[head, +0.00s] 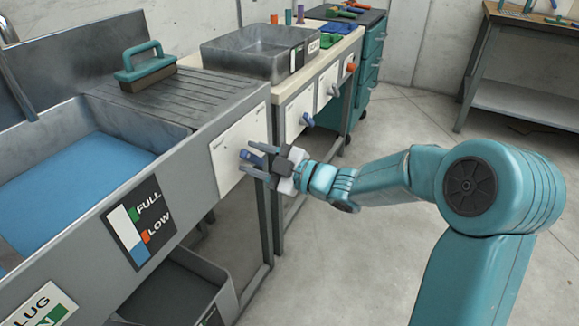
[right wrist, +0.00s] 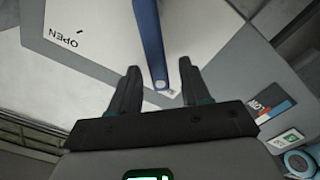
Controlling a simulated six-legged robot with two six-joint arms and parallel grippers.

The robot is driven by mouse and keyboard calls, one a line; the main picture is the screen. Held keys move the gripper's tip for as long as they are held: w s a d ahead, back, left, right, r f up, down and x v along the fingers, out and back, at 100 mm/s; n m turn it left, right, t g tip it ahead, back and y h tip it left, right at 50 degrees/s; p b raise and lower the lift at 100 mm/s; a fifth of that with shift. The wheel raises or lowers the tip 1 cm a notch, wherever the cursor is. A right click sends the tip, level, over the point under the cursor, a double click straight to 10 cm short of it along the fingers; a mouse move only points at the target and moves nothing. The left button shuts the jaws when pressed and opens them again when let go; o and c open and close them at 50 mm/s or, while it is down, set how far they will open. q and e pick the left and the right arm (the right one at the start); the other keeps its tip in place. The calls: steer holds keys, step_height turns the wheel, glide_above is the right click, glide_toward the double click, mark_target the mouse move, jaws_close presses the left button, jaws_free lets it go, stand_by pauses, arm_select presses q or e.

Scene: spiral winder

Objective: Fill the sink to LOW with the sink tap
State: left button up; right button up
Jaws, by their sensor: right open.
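The grey sink (head: 180,140) on the left holds a sheet of blue water (head: 70,185). Its front carries a level gauge (head: 138,221) marked FULL above and LOW below; the gauge also shows in the right wrist view (right wrist: 272,106). A white panel (head: 229,150) on the sink front bears a blue lever (head: 250,158). My right gripper (head: 257,158) is open at this lever. In the right wrist view the lever (right wrist: 149,40) runs between the two fingers, and the panel (right wrist: 100,55) reads OPEN. I cannot tell whether the fingers touch the lever. My left gripper is not in view.
A teal-handled brush (head: 147,68) lies on the ribbed drainboard. A metal basin (head: 258,50) stands on the bench beyond, whose front panels carry other knobs. A PLUG sign (head: 42,307) is at lower left, near a grey bin (head: 175,290). The floor at right is clear.

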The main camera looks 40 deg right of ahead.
steer(key=p+v, duration=0.2)
steer(key=v, duration=1.2)
stand_by(0.5)
